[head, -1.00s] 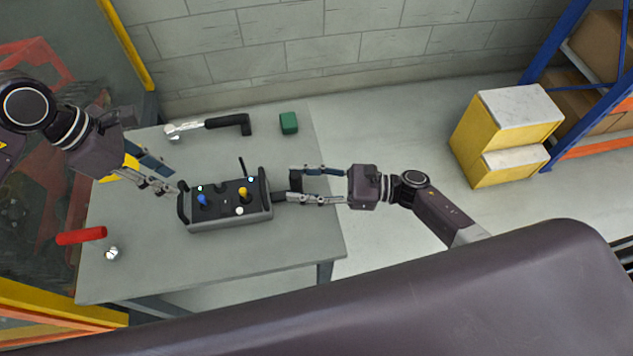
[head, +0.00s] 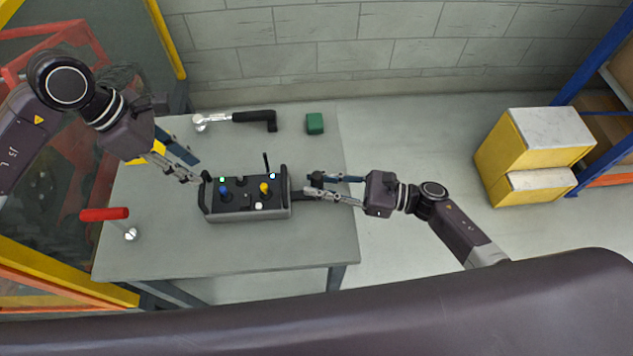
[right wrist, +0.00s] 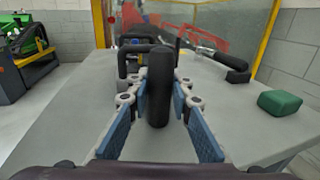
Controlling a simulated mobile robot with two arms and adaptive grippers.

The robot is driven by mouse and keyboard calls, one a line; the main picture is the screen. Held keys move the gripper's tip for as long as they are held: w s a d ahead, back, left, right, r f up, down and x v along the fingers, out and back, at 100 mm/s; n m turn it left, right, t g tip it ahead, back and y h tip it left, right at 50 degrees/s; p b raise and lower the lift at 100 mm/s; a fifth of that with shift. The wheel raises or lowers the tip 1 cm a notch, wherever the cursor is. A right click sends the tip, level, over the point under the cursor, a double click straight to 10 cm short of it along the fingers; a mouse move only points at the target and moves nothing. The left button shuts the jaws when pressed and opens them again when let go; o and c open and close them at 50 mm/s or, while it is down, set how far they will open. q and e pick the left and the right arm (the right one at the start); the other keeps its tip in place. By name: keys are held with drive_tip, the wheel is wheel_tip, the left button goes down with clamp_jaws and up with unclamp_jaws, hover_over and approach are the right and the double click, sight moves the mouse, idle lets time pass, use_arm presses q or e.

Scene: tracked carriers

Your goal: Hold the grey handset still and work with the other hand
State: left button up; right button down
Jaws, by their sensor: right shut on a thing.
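The grey handset (head: 245,213) is a box with a blue and a yellow stick, a white knob and a black bar at each end. It sits on the grey table (head: 240,248). My right gripper (head: 308,189) is shut on the black grip at the handset's right end. In the right wrist view, this black grip (right wrist: 159,90) stands upright between the fingers of my right gripper (right wrist: 160,100). My left gripper (head: 199,170) is open and empty beside the handset's left end; I cannot tell whether it touches.
A black-handled metal tool (head: 240,118) and a green block (head: 315,123) lie at the table's back. A red-handled thing (head: 104,214) is at the left. Yellow boxes (head: 510,160) stand on the floor at the right. The table's front is clear.

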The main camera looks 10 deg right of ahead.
use_arm(q)
drive_tip(key=shift+d, duration=0.1)
clamp_jaws()
drive_tip(key=s+d+m+g+h, duration=0.1)
drive_tip(key=s+d+g+h, duration=0.1)
drive_tip(key=s+d+h, duration=0.5)
drive_tip(key=s+d+g+h, duration=0.1)
drive_tip(key=s+d+g, duration=0.3)
drive_tip(key=d, duration=0.7)
drive_tip(key=s+d+r+n+t+h, duration=0.45)
drive_tip(key=r+n+t+h, duration=0.2)
drive_tip(key=h, duration=0.35)
drive_tip(key=w+a+f+n+t+y, duration=0.25)
drive_tip(key=a+n+t+y, duration=0.25)
drive_tip(key=n+t, duration=0.45)
drive_tip(key=w+a+f+n+t+y, duration=0.25)
drive_tip(key=a+n+t+y, duration=0.2)
drive_tip(key=n+t, duration=0.5)
drive_tip(key=s+a+f+n+g+y, duration=0.2)
drive_tip(key=s+a+f+n+y, duration=0.5)
drive_tip(key=f+y, duration=0.5)
drive_tip(key=a+n, duration=0.2)
drive_tip(key=a, duration=0.1)
drive_tip(key=shift+f, duration=0.4)
